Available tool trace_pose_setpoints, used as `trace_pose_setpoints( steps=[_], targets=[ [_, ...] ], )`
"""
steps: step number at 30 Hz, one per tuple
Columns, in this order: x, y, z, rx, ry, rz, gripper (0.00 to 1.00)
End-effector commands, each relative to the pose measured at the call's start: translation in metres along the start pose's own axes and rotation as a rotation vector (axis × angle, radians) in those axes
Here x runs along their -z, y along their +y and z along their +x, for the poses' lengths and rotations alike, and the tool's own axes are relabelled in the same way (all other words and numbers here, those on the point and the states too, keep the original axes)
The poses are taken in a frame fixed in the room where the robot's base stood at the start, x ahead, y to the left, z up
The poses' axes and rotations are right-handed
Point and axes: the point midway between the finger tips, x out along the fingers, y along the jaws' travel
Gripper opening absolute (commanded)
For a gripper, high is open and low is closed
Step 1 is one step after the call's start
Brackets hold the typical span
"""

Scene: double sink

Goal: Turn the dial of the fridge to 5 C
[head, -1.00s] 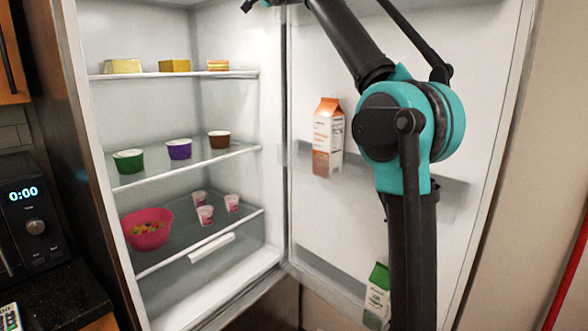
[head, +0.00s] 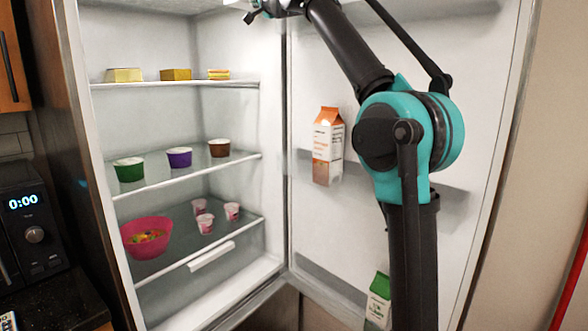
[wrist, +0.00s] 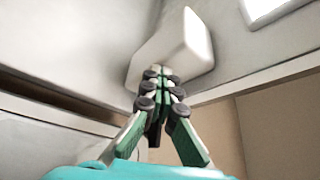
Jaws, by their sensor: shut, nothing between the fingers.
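The open fridge (head: 225,130) fills the middle of the head view, with its door standing open on the right. My gripper (head: 250,15) is at the top edge of the head view, near the fridge ceiling, only partly visible. In the wrist view my gripper (wrist: 160,75) is shut and empty, its fingertips close together. They overlap the lower edge of a white rounded block (wrist: 180,45) on the fridge ceiling, which may be the dial. I cannot tell whether they touch it. No temperature marks are legible.
Shelves on the left hold tubs, small cups and a pink bowl (head: 147,237). An orange carton (head: 328,145) and a green carton (head: 378,300) stand in the door racks. A microwave (head: 32,230) is at the far left.

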Motion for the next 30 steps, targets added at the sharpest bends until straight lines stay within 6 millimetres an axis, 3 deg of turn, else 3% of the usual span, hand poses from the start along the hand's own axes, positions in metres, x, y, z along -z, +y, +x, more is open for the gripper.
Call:
trace_pose_setpoints(
  steps=[11,30],
  targets=[
    [-0.005,0.0,-0.007,0.0,0.0,0.0,0.0],
    [0.022,0.0,-0.056,0.0,0.0,0.0,0.0]
  ],
)
